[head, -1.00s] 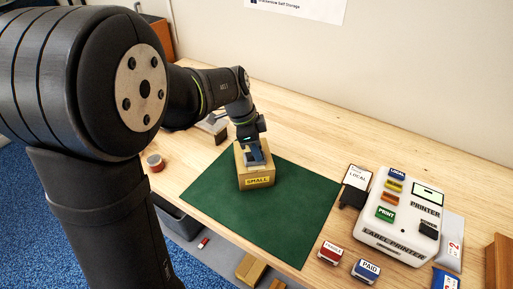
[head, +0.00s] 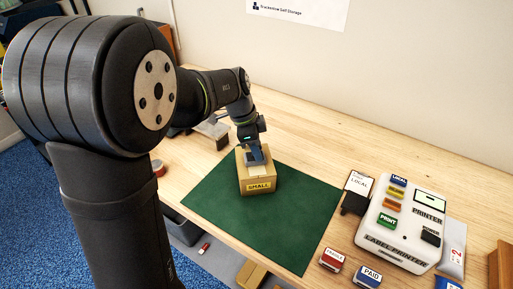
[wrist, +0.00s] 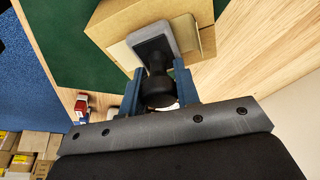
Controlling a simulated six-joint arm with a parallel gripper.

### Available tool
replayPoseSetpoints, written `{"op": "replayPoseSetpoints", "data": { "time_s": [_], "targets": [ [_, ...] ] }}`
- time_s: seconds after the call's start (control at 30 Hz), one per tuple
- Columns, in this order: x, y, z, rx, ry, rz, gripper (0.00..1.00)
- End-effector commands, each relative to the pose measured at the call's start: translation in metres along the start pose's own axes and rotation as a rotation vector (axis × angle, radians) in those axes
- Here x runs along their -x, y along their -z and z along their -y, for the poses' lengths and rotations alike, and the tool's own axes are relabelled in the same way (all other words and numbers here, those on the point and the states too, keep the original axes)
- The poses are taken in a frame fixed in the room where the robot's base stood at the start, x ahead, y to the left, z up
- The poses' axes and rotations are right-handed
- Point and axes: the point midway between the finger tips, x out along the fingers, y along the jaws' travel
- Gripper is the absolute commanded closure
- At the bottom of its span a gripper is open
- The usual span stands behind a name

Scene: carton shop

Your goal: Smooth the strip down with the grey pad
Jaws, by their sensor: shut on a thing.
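A small brown carton (head: 258,177) marked SMALL stands upright on the green mat (head: 212,205). It also shows in the wrist view (wrist: 112,22). My gripper (head: 249,143) is above the carton's top. In the wrist view my gripper (wrist: 158,85) is shut on the black knob of the grey pad (wrist: 137,50). The pad lies over the carton's top, by a paler tan band (wrist: 187,33) that looks like the strip. The pad hides part of this band. I cannot tell whether the pad presses on it.
Two stamps, one red (head: 332,259) and one blue PAID (head: 367,275), sit near the front edge. The mat is clear around the carton.

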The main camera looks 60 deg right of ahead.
Motion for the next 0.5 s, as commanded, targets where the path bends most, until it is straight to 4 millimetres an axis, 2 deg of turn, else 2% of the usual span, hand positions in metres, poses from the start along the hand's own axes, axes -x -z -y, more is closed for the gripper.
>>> {"op": "replayPoseSetpoints", "data": {
  "time_s": [0.5],
  "targets": [
    [-0.001,-0.003,0.019,0.001,0.000,0.000,0.89]
  ]
}}
